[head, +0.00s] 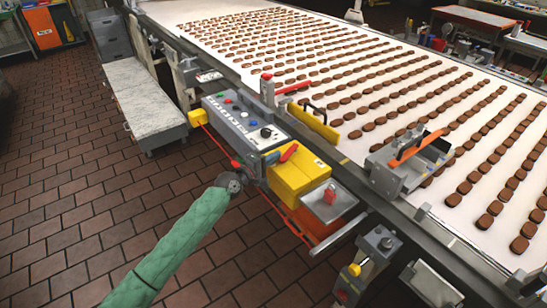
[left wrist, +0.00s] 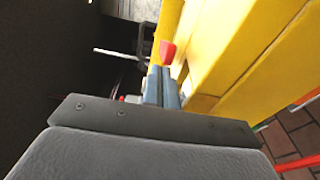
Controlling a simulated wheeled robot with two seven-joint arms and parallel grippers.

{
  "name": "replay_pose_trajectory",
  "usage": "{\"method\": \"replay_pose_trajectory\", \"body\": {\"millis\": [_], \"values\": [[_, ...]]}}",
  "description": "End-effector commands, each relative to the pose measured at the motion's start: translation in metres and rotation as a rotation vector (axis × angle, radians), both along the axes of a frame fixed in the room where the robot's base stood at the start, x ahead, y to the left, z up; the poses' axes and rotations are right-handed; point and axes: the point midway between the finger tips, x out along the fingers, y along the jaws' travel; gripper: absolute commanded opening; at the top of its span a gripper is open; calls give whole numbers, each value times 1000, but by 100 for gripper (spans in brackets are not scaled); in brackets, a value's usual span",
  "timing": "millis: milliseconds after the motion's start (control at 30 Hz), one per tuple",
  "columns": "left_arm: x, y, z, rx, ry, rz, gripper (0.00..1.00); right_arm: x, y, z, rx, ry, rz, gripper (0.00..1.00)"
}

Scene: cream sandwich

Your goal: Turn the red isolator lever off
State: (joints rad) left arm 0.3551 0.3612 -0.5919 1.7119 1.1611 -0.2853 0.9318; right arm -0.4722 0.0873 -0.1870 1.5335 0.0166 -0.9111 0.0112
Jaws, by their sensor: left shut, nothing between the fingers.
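A red lever (head: 289,152) sits on top of the yellow box (head: 290,178) at the side of the machine, slanting up to the right. My left gripper (head: 255,165), on the green-sleeved arm, is beside the box's left end, close to the lever. Its fingers (left wrist: 162,88) are shut together with nothing between them in the left wrist view. A red tip (left wrist: 168,52) shows just beyond the fingertips there, beside the yellow surface (left wrist: 235,60); I cannot tell whether they touch. My right gripper is not in view.
A control panel (head: 242,120) with buttons and a knob adjoins the yellow box. A grey plate with a red part (head: 330,194) lies to its right. The conveyor (head: 310,40) carries rows of brown biscuits behind. A red cable runs along the front. The tiled floor (head: 60,190) is clear.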

Motion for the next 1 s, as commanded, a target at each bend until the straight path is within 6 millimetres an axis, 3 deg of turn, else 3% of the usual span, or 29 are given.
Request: {"method": "replay_pose_trajectory", "body": {"millis": [700,1000], "values": [[-11,-11,1,-1,1,-1,0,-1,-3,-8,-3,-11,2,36],[-23,-27,1,-3,1,0,0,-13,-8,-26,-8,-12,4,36]]}}
